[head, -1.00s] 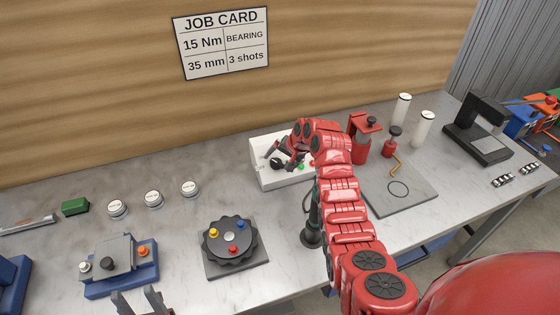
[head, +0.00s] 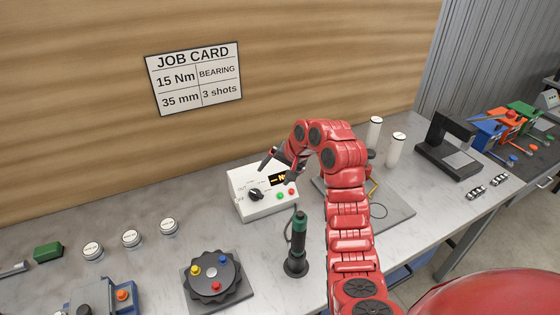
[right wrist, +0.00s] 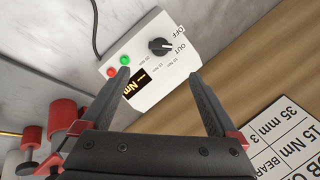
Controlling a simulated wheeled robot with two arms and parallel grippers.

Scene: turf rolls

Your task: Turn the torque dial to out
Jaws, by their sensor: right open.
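The torque dial (head: 255,194) is a black knob on the white control box (head: 248,212). In the right wrist view, the dial (right wrist: 160,46) has a white mark on the side facing the printed OFF and OUT labels. I cannot tell exactly which label it points at. Nm labels run along one side of the dial. My right gripper (head: 276,174) is open and empty above the back of the box, apart from the dial. In the right wrist view, its fingertips (right wrist: 158,73) are spread, with the dial beyond the gap between them. My left gripper is out of view.
The box also has a lit display (right wrist: 134,84), a green button (right wrist: 125,60) and a red button (right wrist: 112,71). A dark green-topped driver (head: 298,245) stands in front of it. A round black fixture (head: 212,275) lies at front left. The job card (head: 194,78) hangs behind.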

